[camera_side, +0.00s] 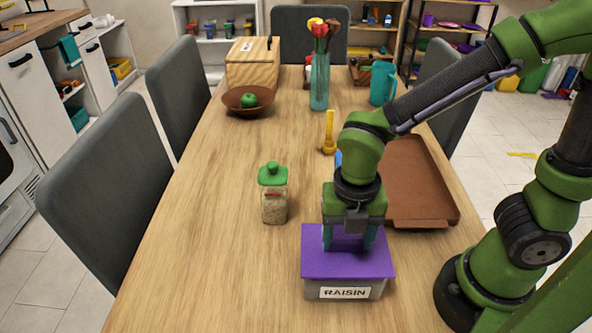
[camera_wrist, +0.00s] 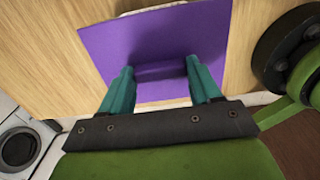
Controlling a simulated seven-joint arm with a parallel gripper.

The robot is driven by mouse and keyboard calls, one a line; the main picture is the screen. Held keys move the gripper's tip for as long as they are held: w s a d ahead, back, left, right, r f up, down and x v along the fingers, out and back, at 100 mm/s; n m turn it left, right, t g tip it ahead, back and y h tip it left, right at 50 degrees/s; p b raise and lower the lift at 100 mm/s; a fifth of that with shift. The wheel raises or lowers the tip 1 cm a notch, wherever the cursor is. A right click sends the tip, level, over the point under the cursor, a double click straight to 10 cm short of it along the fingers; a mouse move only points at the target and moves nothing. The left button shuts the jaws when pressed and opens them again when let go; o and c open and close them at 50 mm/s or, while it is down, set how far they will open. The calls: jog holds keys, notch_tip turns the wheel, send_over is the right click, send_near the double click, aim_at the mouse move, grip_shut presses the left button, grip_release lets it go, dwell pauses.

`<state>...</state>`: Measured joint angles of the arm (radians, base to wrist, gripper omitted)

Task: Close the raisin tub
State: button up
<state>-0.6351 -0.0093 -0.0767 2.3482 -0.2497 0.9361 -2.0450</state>
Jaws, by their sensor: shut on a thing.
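The raisin tub (camera_side: 345,290) is a grey box with a white RAISIN label, near the front of the table. Its purple lid (camera_side: 318,262) lies over the top of the tub and hides the opening. In the side view I cannot tell whether the lid is fully seated. In the wrist view the lid (camera_wrist: 112,45) shows a raised purple bar handle (camera_wrist: 160,70). My gripper (camera_side: 348,240) points down onto the lid, with teal fingers on both sides of the handle. The fingers (camera_wrist: 162,88) are shut on it in the wrist view.
A glass jar with a green lid (camera_side: 274,195) stands left of the tub. A brown tray (camera_side: 418,180) lies to the right, behind my gripper. A yellow utensil (camera_side: 329,132), a bowl (camera_side: 240,108) with a green apple and a flower vase (camera_side: 319,85) are farther back. The table's left front is clear.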

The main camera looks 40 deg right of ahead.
jog(key=shift+f, duration=0.4)
dwell(1.0)
jog(key=o, duration=1.2)
jog(key=shift+o, duration=0.2)
jog(key=shift+r, duration=0.1)
jog(key=shift+r, duration=3.4)
grip_shut()
